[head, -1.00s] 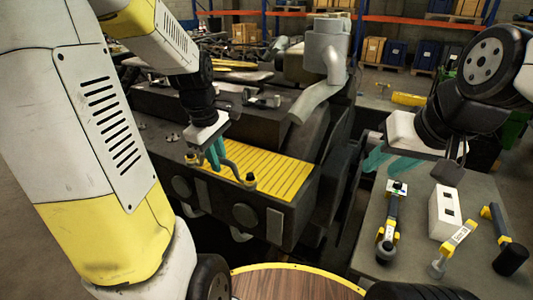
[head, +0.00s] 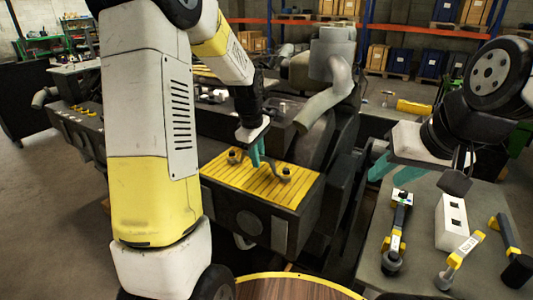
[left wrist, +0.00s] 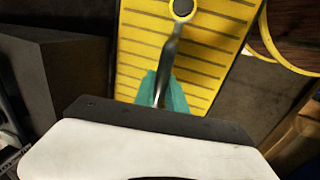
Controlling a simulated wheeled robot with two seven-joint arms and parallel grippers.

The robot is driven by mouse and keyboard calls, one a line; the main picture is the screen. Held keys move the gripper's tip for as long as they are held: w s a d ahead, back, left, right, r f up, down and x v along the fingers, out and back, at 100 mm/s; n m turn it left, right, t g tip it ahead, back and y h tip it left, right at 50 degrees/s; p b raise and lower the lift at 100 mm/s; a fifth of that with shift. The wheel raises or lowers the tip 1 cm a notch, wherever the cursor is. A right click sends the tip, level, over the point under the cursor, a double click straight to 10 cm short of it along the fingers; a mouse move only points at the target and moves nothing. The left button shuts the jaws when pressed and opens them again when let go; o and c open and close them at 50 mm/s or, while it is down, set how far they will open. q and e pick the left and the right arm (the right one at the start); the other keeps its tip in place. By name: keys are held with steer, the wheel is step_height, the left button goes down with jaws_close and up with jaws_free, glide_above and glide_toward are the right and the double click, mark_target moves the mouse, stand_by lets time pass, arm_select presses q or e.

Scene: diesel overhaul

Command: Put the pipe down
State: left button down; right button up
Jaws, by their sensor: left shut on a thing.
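My left gripper (head: 256,163) is shut on a thin dark pipe (head: 272,167) over the yellow slatted mat (head: 228,168). The pipe has a fitting at each end, and both ends lie within the mat's outline in the head view. In the left wrist view, the teal fingers (left wrist: 162,95) grip the pipe (left wrist: 172,50), which ends in a yellow ring above the slats. I cannot tell whether the pipe touches the mat. My right gripper (head: 385,165) is at the right, with its teal fingers apart and nothing between them.
The mat lies on top of a dark engine block (head: 245,215), beside a grey bent exhaust pipe (head: 325,100). At the right, a grey table (head: 420,210) holds tools and a white block (head: 452,222). A round wooden top (head: 285,288) is at the front.

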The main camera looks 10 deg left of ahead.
arm_select(q)
steer(key=shift+f, duration=0.3)
steer(key=c, duration=1.4)
jaws_free()
steer(key=shift+f, duration=0.15)
steer(key=shift+o, duration=0.2)
step_height(320, 180, up, 11)
steer(key=s, duration=0.2)
steer(key=s+r+m+t, duration=0.2)
steer(key=s+m, duration=0.5)
steer(key=s, duration=0.4)
steer(key=s+d+r+m+t+h, duration=0.1)
steer(key=s+r+m+t, duration=0.1)
steer(key=s+m, duration=0.5)
steer(key=s, duration=0.4)
steer(key=shift+s+d+r+m, duration=0.3)
steer(key=shift+r, duration=0.1)
